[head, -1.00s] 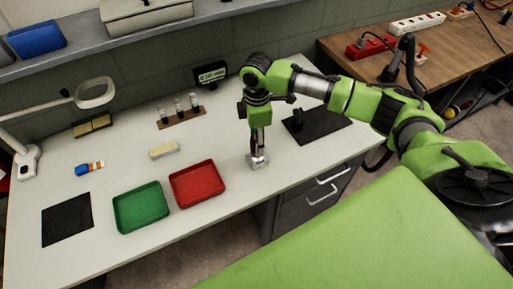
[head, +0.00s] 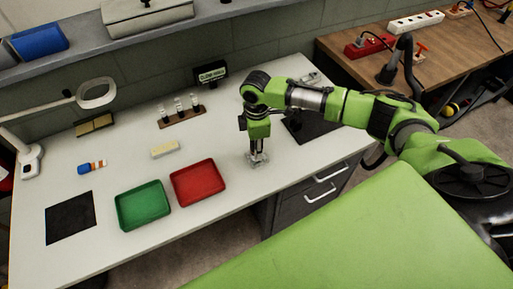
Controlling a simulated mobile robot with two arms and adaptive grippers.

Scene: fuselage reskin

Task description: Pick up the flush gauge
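My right gripper (head: 257,159) points down at the front part of the white table, right of the red tray. Small pale, silvery parts show at its tips at the table surface. I cannot tell whether they are fingertips or a small thing between them, nor whether the gripper is open or shut. I cannot clearly make out the flush gauge. A small dark thing (head: 293,122) sits on the black mat (head: 318,128) behind my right arm, partly hidden. My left gripper is not in view.
The red tray (head: 198,183) and green tray (head: 143,206) stand left of my gripper. Behind are a pale block (head: 165,149), a rack of vials (head: 181,112) and a small display (head: 212,75). A lamp (head: 96,93) stands at left. A black mat (head: 70,218) lies front left.

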